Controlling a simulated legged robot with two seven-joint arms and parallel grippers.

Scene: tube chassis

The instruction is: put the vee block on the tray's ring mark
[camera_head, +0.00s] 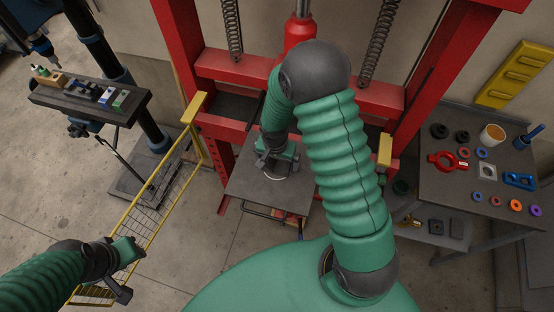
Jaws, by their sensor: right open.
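The tray (240,186) is a dark flat plate in front of the red press frame. A pale ring mark (275,179) shows as an arc on it, partly covered by my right gripper (272,166). That gripper points down over the mark and is open. Small grey shapes lie at its fingers; I cannot tell whether one is the vee block or only the fingers, and no vee block can be made out for sure. My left gripper (122,285) is low at the left by the yellow mesh guard, far from the tray; its jaw opening is unclear.
The red press frame (222,66) and yellow mesh guard (165,212) border the tray. A side table (450,205) at the right holds rings, a cup and a blue part (518,180). A drill table (60,98) at the left holds small blocks. Floor is clear in front.

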